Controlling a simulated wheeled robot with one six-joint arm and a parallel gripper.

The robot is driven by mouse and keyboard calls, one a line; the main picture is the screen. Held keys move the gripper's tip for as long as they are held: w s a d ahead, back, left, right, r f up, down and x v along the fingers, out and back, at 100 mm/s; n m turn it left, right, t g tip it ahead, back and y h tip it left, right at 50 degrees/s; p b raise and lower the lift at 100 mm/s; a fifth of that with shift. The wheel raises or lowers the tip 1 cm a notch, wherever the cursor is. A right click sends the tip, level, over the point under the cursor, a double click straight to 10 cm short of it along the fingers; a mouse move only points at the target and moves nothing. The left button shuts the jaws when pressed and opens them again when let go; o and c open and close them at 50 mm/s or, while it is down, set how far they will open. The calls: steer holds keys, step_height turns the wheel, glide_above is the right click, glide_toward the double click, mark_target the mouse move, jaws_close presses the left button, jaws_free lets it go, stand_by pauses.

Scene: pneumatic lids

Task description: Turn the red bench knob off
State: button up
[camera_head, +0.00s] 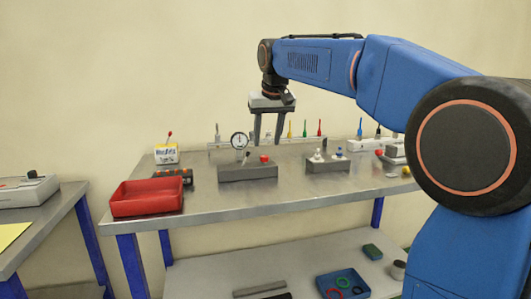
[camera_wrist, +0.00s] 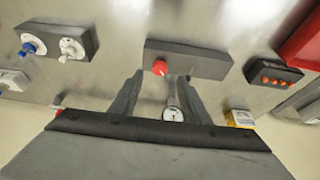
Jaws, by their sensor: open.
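The red knob (camera_head: 264,158) sits on a long dark grey block (camera_head: 248,173) on the metal bench. In the wrist view the red knob (camera_wrist: 160,67) shows on the edge of the same block (camera_wrist: 188,61), just beyond the fingertips and roughly between them. My gripper (camera_head: 267,141) points down above the bench near the knob, and its two fingers are apart with nothing between the tips. It also shows in the wrist view (camera_wrist: 161,79). Which way the knob is turned I cannot tell.
A round gauge (camera_head: 239,141) stands close to the left of my gripper. A second grey block (camera_head: 328,165) with white and blue knobs is to the right. A red tray (camera_head: 147,198) lies at the left. The bench front (camera_head: 290,194) is bare.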

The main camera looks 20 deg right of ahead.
mark_target(265, 157)
steer(key=shift+x, duration=3.05)
steer(key=shift+r, duration=0.1)
steer(key=c, duration=1.1)
